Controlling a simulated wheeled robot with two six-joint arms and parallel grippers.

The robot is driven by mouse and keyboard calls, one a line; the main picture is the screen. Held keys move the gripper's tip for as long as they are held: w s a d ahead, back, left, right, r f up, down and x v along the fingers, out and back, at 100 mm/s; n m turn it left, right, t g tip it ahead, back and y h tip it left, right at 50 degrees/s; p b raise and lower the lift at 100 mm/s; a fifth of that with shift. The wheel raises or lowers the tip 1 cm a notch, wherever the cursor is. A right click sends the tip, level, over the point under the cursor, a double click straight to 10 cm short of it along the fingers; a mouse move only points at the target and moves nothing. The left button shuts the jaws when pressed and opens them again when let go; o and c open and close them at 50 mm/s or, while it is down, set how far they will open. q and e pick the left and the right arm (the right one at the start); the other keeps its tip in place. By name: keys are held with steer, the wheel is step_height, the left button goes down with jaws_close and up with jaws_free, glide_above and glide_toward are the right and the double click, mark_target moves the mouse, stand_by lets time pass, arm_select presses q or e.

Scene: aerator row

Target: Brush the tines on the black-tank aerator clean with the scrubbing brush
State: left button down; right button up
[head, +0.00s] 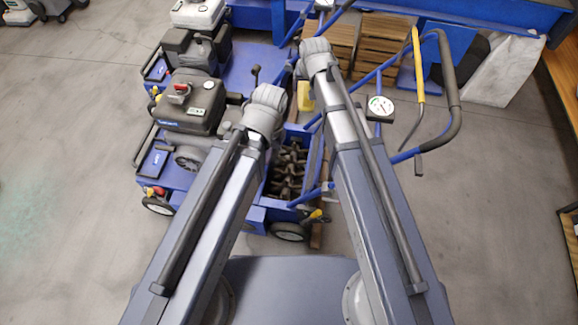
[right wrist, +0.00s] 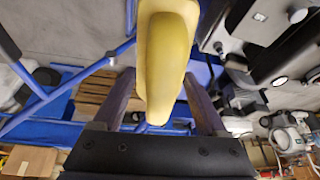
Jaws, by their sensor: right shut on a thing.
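The nearest blue aerator has a black tank (head: 190,102) with a red cap, in the left-centre of the head view. Its dark tines (head: 288,172) show in an open blue bay between my two arms; soil on them is too small to make out. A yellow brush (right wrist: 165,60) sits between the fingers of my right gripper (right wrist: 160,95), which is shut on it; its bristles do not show. A yellow piece (head: 305,97) also shows beside my right wrist in the head view, above the bay. My left arm ends left of the bay, its gripper fingers hidden behind its wrist.
More aerators stand behind, one with a dark tank (head: 197,48) and one with a white tank (head: 198,12). Blue handlebars (head: 447,75) with a pressure gauge (head: 380,107) rise at right. Wooden pallets (head: 380,45) stand behind. Grey floor is clear at left.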

steer(key=s+a+f+b, duration=0.1)
steer(key=a+f+b, duration=0.1)
steer(key=f+b, duration=0.8)
steer(key=s+a+f+m+b, duration=0.1)
steer(key=s+a+f+b, duration=0.1)
steer(key=f+b, duration=0.9)
steer(key=s+a+f+m+y+b, duration=0.1)
steer(key=s+a+f+b, duration=0.1)
steer(key=f+b, duration=0.9)
step_height(320, 180, down, 3)
steer(key=shift+r, duration=0.15)
steer(key=shift+b, duration=0.35)
step_height(320, 180, down, 12)
steer(key=b, duration=1.2)
steer(key=shift+f+b, duration=0.7)
steer(key=shift+f, duration=0.05)
